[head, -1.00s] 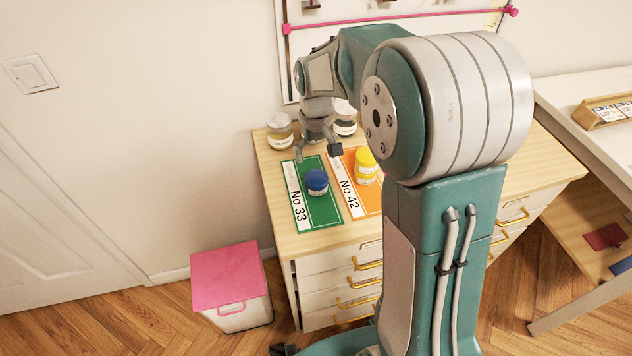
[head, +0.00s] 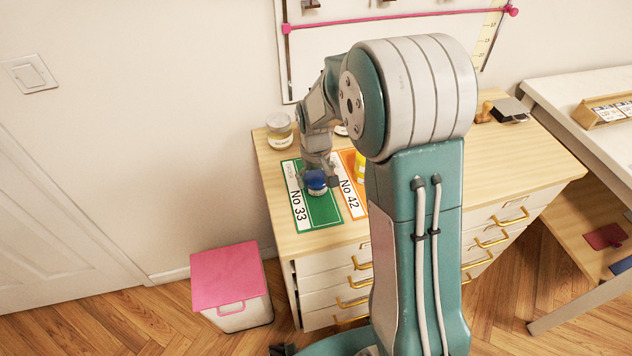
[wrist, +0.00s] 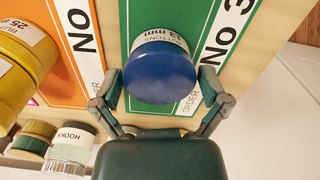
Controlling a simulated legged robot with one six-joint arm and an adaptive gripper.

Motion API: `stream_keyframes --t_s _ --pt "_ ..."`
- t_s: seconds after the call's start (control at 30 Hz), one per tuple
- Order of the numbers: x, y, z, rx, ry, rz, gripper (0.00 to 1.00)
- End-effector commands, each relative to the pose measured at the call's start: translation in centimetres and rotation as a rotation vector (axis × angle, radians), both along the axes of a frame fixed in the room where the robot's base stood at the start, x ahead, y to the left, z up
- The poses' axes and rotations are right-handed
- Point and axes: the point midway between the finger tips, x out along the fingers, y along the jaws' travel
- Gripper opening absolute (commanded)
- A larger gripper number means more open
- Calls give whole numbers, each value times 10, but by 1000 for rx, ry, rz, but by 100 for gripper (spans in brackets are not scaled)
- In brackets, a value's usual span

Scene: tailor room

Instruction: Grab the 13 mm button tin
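The 13 mm button tin is a round tin with a blue lid and a white label reading "BUTTONS 13 mm" (wrist: 160,72). In the head view the tin (head: 317,187) stands on the green No 33 card (head: 324,211). My gripper (head: 318,180) is lowered over it from above. In the wrist view my gripper's (wrist: 161,84) two fingers are spread, one on each side of the tin, with their tips very close to its sides. I see no clear grip on it. The tin's underside is hidden.
Yellow tins (wrist: 22,60) stand on the orange No 42 card (head: 349,168), beside the green card. A hooks jar (wrist: 70,145) and another jar (head: 279,131) stand at the back of the wooden dresser top (head: 268,165). A pink-lidded bin (head: 230,275) stands on the floor.

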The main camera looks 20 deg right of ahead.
Motion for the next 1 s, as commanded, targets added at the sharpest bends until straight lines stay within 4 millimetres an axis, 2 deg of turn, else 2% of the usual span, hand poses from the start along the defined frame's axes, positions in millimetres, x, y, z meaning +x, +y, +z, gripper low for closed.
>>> stream_keyframes --t_s 0.03,0.1,0.43,0.57,0.77,1.0 --pt "0 0 0 0 0 0 55" --pt "0 0 0 0 0 0 27" --pt "0 0 0 0 1 0 26" --pt "1 0 6 0 -1 0 26" --pt "1 0 34 2 -5 2 26" --pt "-28 0 66 2 -5 2 26"
